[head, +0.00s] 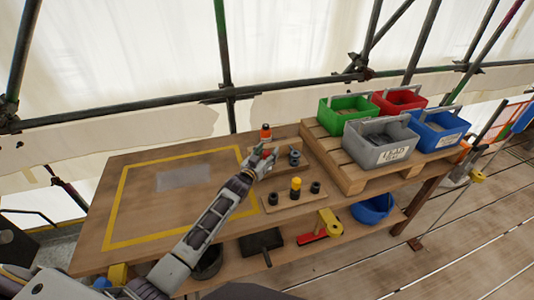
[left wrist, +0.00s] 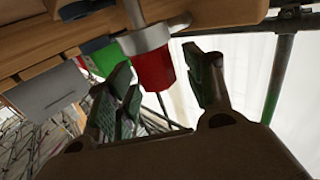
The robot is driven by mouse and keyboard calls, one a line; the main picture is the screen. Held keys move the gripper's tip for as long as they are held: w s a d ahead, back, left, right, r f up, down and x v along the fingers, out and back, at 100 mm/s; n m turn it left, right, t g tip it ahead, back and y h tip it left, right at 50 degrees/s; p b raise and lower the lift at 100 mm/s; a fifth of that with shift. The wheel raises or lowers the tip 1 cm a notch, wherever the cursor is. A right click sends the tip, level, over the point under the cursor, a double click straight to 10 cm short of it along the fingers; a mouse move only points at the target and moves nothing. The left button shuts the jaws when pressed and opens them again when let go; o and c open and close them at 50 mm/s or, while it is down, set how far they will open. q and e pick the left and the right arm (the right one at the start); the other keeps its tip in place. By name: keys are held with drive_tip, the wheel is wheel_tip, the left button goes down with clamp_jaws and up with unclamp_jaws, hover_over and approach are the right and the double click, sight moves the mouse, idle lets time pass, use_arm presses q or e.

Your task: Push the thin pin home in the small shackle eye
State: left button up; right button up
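My left gripper (head: 264,158) is over the back right part of the wooden table, beside small fittings on wooden boards. In the left wrist view its two green-padded fingers (left wrist: 165,90) stand apart. A red tapered piece (left wrist: 153,72) lies between them, with a clear gap to the right finger. A grey metal collar (left wrist: 146,39) adjoins the red piece, and a thin metal rod (left wrist: 135,12) runs from it to the top edge. I cannot tell which part is the pin and which the shackle eye, nor how deep the pin sits. My right gripper is not in view.
A board (head: 275,206) with black pieces and a yellow-topped piece (head: 296,186) lies nearer. An orange-topped piece (head: 265,131) stands behind the gripper. A pallet (head: 345,176) with green, red, grey and blue bins is at right. The yellow-outlined area (head: 125,201) is largely free.

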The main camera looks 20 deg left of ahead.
use_arm(q)
drive_tip(key=shift+s, duration=0.2)
drive_tip(key=s+a, duration=0.2)
drive_tip(key=s, duration=0.9)
drive_tip(key=shift+s+a, duration=0.15)
drive_tip(key=shift+s, duration=0.05)
idle(0.6)
drive_tip(key=shift+s, duration=0.1)
idle(1.0)
